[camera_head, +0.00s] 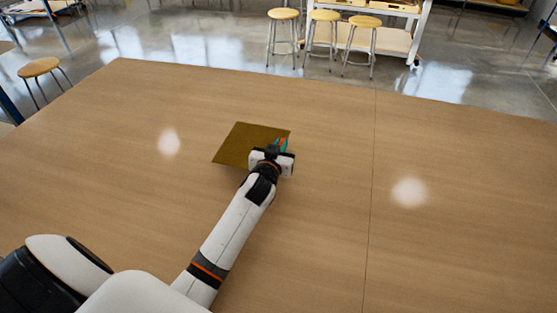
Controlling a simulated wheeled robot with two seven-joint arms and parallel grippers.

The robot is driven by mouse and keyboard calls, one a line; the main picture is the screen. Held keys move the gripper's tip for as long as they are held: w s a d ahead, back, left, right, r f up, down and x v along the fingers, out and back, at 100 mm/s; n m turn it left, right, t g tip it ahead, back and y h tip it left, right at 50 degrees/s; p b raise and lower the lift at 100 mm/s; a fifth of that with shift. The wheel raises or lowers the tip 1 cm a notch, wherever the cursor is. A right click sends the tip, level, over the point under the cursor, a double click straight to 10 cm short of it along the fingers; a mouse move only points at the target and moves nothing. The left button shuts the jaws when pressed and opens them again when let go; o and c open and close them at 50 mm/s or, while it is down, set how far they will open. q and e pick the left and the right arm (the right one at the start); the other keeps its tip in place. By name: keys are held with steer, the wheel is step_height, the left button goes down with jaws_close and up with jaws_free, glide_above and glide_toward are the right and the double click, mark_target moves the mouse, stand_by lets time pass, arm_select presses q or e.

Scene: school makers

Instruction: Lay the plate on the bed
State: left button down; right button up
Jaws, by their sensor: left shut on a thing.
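The plate (243,143) is a thin, square, olive-gold sheet over the wooden table, left of the table's middle. My left gripper (280,146) is shut on the plate at its right edge, near the far right corner. The wrist and gripper hide part of the plate's near right side. I cannot tell whether the plate rests on the table or is held just above it. I see no bed that I can make out in this view. My right gripper is not in view.
The large wooden table (440,140) is otherwise bare, with a seam running across it right of the gripper. Several stools stand beyond its far edge, one (283,14) near a white shelf unit (398,38). Another stool (39,67) stands at the left.

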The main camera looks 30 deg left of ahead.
arm_select(q)
steer(key=shift+s+f, duration=0.1)
steer(key=shift+f, duration=3.05)
steer(key=shift+f, duration=0.15)
steer(key=c, duration=1.4)
jaws_free()
